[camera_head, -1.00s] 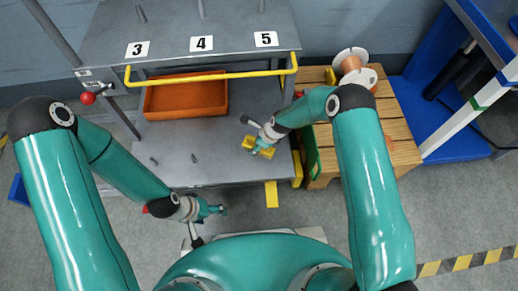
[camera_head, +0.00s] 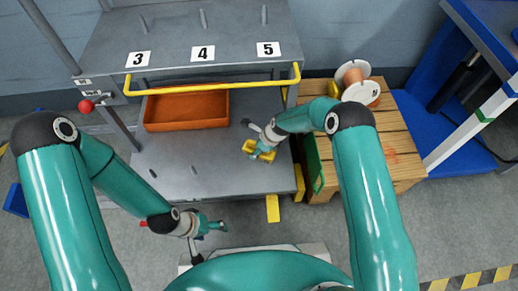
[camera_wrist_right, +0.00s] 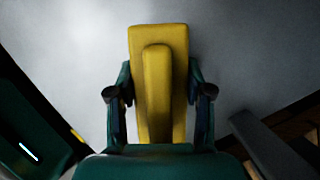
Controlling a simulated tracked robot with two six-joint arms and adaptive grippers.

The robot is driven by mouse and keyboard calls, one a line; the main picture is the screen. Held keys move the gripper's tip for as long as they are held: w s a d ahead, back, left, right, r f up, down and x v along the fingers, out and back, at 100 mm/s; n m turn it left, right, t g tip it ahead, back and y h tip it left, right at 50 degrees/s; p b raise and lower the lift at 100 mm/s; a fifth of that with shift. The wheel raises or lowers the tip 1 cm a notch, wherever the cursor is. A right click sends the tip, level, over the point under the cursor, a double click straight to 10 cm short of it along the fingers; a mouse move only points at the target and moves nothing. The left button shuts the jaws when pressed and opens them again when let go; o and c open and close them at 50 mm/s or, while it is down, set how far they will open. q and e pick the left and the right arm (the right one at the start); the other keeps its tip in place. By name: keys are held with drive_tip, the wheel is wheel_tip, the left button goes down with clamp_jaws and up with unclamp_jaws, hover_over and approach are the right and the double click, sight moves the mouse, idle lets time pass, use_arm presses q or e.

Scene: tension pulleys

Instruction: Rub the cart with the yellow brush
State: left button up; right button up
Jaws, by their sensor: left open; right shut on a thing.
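The yellow brush (camera_head: 259,150) is held by my right gripper (camera_head: 264,147), low over the right part of the cart's lower shelf. In the right wrist view the brush (camera_wrist_right: 158,85) sits between the two fingers of my right gripper (camera_wrist_right: 160,105), with the grey shelf behind it. Whether the brush touches the shelf is hard to tell. The grey cart (camera_head: 190,170) has a lower shelf and an upper shelf with labels 3, 4 and 5. My left gripper (camera_head: 215,227) is open and empty, in front of the cart's front edge.
An orange tray (camera_head: 187,124) stands on the lower shelf at the back left. A yellow rail (camera_head: 215,88) runs across above the shelf. A wooden pallet (camera_head: 395,135) with a copper spool (camera_head: 355,75) is at the right. The shelf's front middle is mostly clear.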

sight(255, 142)
drive_tip(key=shift+r+p, duration=2.05)
drive_tip(key=shift+r, duration=0.85)
wheel_tip(255, 142, up, 3)
drive_tip(key=shift+p, duration=1.25)
drive_tip(key=shift+r, duration=0.1)
